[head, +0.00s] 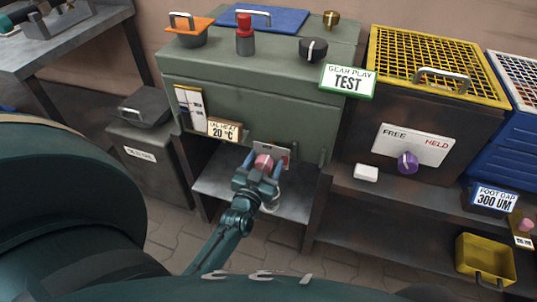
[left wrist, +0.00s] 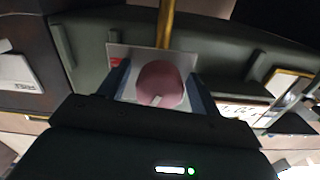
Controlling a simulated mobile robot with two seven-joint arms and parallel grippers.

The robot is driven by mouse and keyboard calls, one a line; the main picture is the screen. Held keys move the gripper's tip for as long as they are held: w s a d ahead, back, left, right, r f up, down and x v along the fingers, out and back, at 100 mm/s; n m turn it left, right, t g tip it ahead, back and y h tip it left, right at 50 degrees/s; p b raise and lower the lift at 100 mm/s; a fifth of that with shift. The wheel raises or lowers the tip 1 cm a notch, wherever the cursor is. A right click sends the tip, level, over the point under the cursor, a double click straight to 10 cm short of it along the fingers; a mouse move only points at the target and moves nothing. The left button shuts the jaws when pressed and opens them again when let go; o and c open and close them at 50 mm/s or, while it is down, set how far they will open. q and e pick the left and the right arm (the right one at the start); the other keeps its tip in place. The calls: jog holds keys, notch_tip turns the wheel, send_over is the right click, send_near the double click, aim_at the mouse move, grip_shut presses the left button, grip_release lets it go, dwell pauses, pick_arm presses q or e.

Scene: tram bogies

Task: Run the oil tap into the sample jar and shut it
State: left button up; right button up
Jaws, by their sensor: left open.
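The oil tap's round pink-red knob (head: 263,162) is on a pale plate (head: 284,152) at the lower front of the green gear case. My left gripper (head: 261,171) is open in front of it. In the left wrist view the knob (left wrist: 160,84) sits between the two fingers, with a pale pointer mark on its face. I cannot tell whether the fingers touch it. A brass pipe (left wrist: 165,25) runs from the plate in that view. A pale, glassy shape beside the gripper may be the sample jar, mostly hidden. My right gripper is not in view.
The green gear case (head: 240,95) stands above a grey shelf (head: 220,188). A 20 °C oil heat sign (head: 225,130) hangs left of the tap. To the right are a FREE/HELD panel (head: 413,144) with a purple knob (head: 407,163) and a yellow bin (head: 485,262).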

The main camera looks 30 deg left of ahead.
pick_arm(q)
jog(key=shift+w, duration=0.1)
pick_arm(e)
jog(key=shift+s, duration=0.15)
pick_arm(q)
jog(key=shift+r, duration=0.1)
jog(key=shift+c, duration=0.5)
jog(key=c, duration=0.9)
jog(key=shift+r+n, duration=0.1)
jog(key=shift+n, duration=0.3)
jog(key=shift+n+p, duration=0.6)
jog(key=shift+n, duration=1.2)
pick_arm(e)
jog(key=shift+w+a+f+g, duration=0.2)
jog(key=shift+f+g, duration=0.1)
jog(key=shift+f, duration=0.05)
pick_arm(q)
jog(key=o, duration=1)
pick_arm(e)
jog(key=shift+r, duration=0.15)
